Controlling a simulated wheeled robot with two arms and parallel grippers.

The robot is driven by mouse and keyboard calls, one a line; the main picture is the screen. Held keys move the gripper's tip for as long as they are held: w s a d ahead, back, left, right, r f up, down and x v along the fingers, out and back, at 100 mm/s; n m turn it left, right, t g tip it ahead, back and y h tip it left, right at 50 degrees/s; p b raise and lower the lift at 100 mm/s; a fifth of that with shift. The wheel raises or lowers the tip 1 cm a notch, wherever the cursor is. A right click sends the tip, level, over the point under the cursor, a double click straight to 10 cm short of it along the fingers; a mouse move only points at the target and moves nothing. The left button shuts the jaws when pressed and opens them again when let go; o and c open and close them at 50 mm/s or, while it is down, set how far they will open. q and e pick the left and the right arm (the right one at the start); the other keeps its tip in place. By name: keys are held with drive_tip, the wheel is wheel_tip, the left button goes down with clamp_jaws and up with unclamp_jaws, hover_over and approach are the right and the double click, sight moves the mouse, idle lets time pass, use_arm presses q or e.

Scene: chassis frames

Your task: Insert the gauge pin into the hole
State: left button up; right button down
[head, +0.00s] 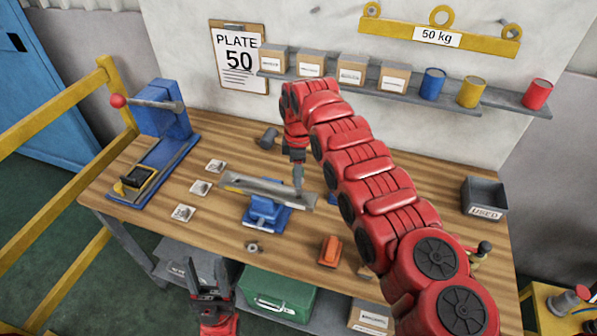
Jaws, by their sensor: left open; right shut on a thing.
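My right gripper (296,158) points down over the workbench, shut on a thin grey piece, the gauge pin (298,180). The pin is upright over the right part of a long grey metal bar (245,185), which rests across a blue vise (266,212). The pin's lower end is close to the bar; I cannot tell whether it touches or is in a hole. No hole is clear at this size. My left gripper (209,294) is open and empty in front of the bench, low in the picture.
A blue press (160,112) stands at the left of the bench, with several small labelled cards (200,188) nearby. An orange block (330,250) and a small metal nut (253,248) lie in front of the vise. A grey "USED" bin (484,197) stands at right.

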sight(298, 192)
drive_tip(key=shift+b, duration=0.6)
idle(0.8)
drive_tip(key=shift+b, duration=0.3)
idle(0.6)
drive_tip(key=shift+b, duration=0.4)
drive_tip(key=shift+f+b, duration=2)
drive_tip(key=shift+f, duration=1.25)
drive_tip(key=shift+c, duration=1.9)
unclamp_jaws()
drive_tip(key=shift+r, duration=0.1)
